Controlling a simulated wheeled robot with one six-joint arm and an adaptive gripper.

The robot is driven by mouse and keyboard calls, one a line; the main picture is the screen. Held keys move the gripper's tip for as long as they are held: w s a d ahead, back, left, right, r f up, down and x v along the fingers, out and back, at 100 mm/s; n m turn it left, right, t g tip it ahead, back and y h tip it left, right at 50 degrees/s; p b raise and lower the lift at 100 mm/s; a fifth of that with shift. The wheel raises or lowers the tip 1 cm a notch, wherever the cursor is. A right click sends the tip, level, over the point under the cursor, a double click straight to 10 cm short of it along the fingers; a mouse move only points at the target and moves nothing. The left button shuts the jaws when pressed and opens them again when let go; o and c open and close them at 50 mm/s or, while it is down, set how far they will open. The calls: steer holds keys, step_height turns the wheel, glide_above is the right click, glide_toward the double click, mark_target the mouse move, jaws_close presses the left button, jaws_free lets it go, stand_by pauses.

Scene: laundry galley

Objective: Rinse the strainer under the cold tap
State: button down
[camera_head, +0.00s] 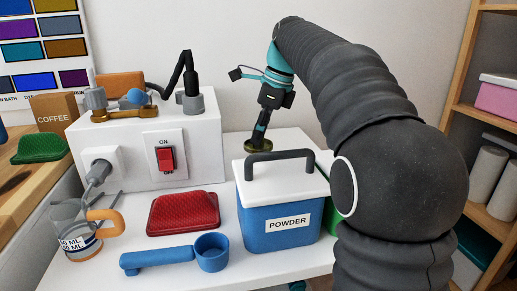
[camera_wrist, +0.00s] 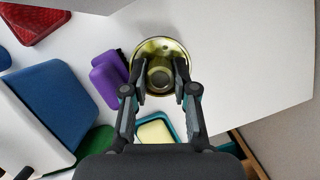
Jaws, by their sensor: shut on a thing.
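A round olive-brass dish with a raised grey centre, which looks like the strainer (camera_wrist: 152,48), is between my fingers in the wrist view. My gripper (camera_wrist: 160,80) is shut on its raised centre. In the head view my gripper (camera_head: 259,135) points down at the back of the white counter, with the strainer (camera_head: 258,146) under its tips. I cannot tell whether the strainer touches the counter. A brass valve (camera_head: 125,114) with a blue ball sits on the white box at the left; whether it is the cold tap is unclear.
A blue powder tub (camera_head: 275,222) with a white lid stands in front of my gripper. A purple block (camera_wrist: 108,78) lies close left of the strainer. A red pad (camera_head: 183,212), a blue scoop (camera_head: 175,258) and a measuring jug (camera_head: 72,238) occupy the front left. Counter right of the strainer is clear.

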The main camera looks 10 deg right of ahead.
mark_target(257, 148)
steer(key=shift+w+a+f, duration=0.1)
steer(key=shift+a+f, duration=0.25)
steer(key=shift+f, duration=1.85)
steer(key=shift+f, duration=0.1)
steer(key=c, duration=0.9)
jaws_free()
steer(key=shift+d, duration=0.1)
steer(key=v, duration=1.2)
